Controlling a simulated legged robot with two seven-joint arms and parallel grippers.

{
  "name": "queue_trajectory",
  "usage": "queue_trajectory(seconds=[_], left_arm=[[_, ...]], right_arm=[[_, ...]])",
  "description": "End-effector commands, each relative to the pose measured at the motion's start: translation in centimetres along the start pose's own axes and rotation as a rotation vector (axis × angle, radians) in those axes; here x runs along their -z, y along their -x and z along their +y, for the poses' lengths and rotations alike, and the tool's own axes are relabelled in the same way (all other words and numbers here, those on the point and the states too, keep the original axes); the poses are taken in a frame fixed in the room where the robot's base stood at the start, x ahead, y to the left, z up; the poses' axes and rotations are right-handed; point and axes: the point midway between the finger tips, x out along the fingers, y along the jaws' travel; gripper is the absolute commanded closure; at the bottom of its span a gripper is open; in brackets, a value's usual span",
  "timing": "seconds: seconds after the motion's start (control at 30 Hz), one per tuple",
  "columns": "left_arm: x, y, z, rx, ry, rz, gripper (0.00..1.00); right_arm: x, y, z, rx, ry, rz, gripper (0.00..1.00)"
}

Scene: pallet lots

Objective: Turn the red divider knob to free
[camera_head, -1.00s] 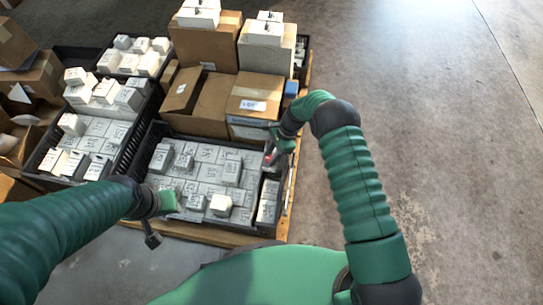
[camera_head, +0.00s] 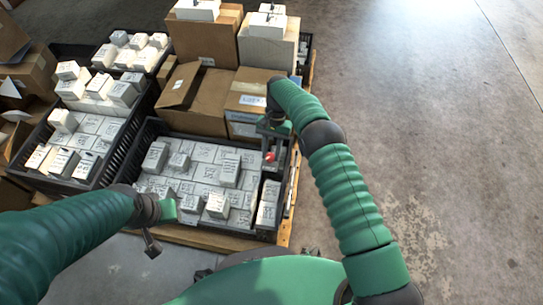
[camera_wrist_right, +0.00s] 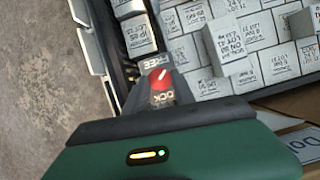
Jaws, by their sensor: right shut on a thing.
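The red divider knob (camera_head: 270,156) is at the right side of the front black crate (camera_head: 148,138), on the divider. In the right wrist view the knob (camera_wrist_right: 160,79) carries a slanted white line and sits between a FREE label (camera_wrist_right: 157,60) and a LOCK label (camera_wrist_right: 163,97). My right gripper (camera_head: 271,154) points down at the knob and is shut on it; its fingertips are hard to make out. My left gripper (camera_head: 160,226) hangs near the crate's front left corner, apart from the boxes; its jaw opening is unclear.
White labelled boxes (camera_head: 203,170) fill the front crate, with a narrow row right of the divider. Cardboard boxes (camera_head: 207,95) stand behind it. Another black crate (camera_head: 112,160) of white boxes is at left. The wooden pallet edge (camera_head: 285,215) borders open concrete floor at right.

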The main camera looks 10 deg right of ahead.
Motion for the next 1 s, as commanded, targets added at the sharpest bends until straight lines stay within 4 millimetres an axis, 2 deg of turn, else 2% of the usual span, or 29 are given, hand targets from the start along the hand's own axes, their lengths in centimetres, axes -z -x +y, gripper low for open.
queue_trajectory(seconds=[0.03,0.33,1.0], left_arm=[[-0.2,-0.8,0.0,0.0,0.0,0.0,0.64],[-0.5,-2.3,0.0,0.0,0.0,0.0,0.64],[-0.6,-2.7,0.0,0.0,0.0,0.0,0.64]], right_arm=[[0.4,-0.3,0.0,-0.013,0.031,0.008,1.0],[0.3,-0.1,-0.2,-0.078,0.187,0.009,1.0],[0.3,0.2,-0.2,-0.102,0.249,0.012,1.0]])
